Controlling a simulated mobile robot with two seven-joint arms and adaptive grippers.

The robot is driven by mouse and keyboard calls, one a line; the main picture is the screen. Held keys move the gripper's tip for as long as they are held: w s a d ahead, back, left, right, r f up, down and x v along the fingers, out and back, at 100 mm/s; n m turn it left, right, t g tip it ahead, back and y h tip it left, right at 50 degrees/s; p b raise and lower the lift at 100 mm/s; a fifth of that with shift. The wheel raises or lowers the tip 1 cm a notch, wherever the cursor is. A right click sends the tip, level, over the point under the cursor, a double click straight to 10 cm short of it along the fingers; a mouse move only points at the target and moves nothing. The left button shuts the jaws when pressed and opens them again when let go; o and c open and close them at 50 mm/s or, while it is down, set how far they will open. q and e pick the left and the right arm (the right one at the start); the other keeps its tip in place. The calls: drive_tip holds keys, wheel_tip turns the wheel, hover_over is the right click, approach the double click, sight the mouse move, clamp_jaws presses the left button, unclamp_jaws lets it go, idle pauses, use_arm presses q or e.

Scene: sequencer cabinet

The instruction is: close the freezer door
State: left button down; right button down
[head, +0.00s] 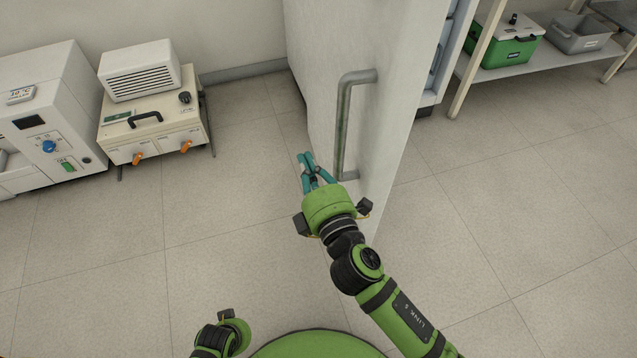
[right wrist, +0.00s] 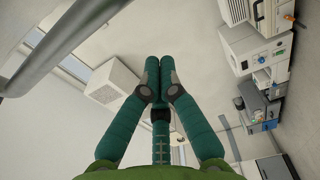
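The freezer door (head: 395,100) is a tall white panel standing open, swung out toward me. Its grey bar handle (head: 343,125) is on the left face, and it crosses the upper left of the right wrist view (right wrist: 75,40). Part of the freezer's body (head: 440,60) shows behind the door to the right. My right gripper (head: 309,160) has teal fingers and is just left of the handle's lower end, apart from it. In the right wrist view its fingertips (right wrist: 160,64) are together with nothing between them. My left gripper (head: 238,334) is low in the head view; its fingers are hidden.
A beige device (head: 155,125) with a white vented box (head: 140,70) on top stands at the left, beside a white machine (head: 50,120). A shelf (head: 540,62) at the upper right holds a green cooler (head: 505,45) and a grey bin (head: 580,35). The floor around the door is clear.

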drive_tip(key=shift+w+d, duration=0.3)
drive_tip(key=shift+d, duration=0.6)
drive_tip(key=shift+w+d, duration=0.25)
drive_tip(key=shift+d, duration=0.65)
drive_tip(key=shift+d, duration=0.1)
